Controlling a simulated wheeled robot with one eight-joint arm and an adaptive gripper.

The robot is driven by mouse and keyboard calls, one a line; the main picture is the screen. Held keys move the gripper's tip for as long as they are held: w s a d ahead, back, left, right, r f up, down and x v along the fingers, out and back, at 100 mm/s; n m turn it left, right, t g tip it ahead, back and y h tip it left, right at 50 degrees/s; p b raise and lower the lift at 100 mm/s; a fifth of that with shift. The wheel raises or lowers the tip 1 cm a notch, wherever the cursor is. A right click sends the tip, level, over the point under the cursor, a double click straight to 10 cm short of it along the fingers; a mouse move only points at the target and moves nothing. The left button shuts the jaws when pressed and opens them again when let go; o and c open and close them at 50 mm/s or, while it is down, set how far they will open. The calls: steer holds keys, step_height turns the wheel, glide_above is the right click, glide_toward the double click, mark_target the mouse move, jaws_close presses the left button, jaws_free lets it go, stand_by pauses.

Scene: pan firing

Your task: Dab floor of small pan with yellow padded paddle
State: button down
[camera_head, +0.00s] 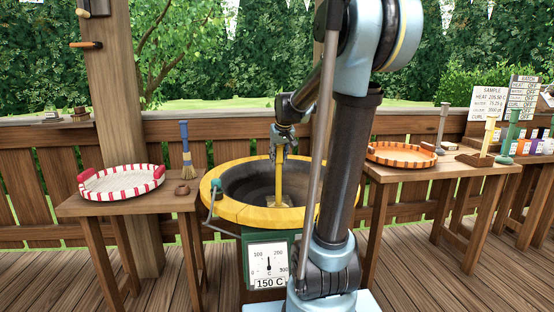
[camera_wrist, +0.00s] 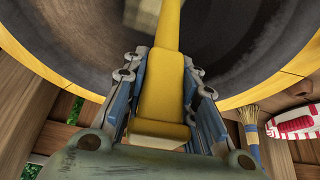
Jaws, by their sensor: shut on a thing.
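My gripper (camera_head: 279,151) is shut on the upright yellow handle of the padded paddle (camera_head: 279,178). In the wrist view the thick yellow grip (camera_wrist: 163,85) sits between my fingers. The paddle reaches down into the dark bowl of the yellow-rimmed pan (camera_head: 232,212), the only pan I make out. Its pale padded end (camera_wrist: 142,13) shows blurred at the top of the wrist view, low in the bowl. I cannot tell whether the pad touches the pan's floor. My arm covers the pan's right side in the head view.
A dial under the pan reads 150 C (camera_head: 269,268). On the left table are a red-and-white tray (camera_head: 118,194) and a blue-handled brush (camera_head: 186,150). On the right are an orange-rimmed tray (camera_head: 400,162), several upright-handled tools and sign boards (camera_head: 489,103).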

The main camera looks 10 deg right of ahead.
steer(key=shift+w+r, duration=0.1)
steer(key=shift+w, duration=1.6)
steer(key=shift+w, duration=1.55)
steer(key=shift+w, duration=1.25)
steer(key=shift+d, duration=0.1)
